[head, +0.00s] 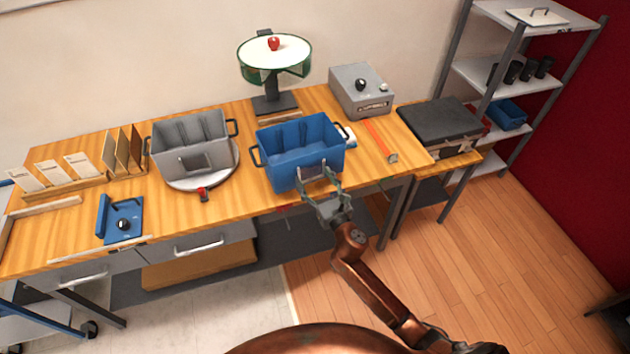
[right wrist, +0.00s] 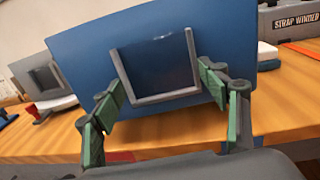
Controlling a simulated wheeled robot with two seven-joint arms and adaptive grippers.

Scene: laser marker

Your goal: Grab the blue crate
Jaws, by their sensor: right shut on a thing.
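The blue crate (head: 290,172) stands upright on the wooden workbench at its front edge, with dark handles at its sides. It looks empty inside. A grey U-shaped frame is on its front face. My right gripper (head: 321,183) is at that front face, its fingers either side of the grey frame. In the right wrist view, the crate (right wrist: 85,75) fills the middle and the green pads of my right gripper (right wrist: 160,86) flank the frame, shut on it. My left gripper is not in view.
A grey crate (head: 190,149) sits on a round turntable (head: 229,172) to the left. Behind stands a green-rimmed round stand (head: 273,101). A grey machine (head: 361,91) and an orange-red strip (head: 380,140) are to the right. A shelf rack (head: 497,75) stands farther right.

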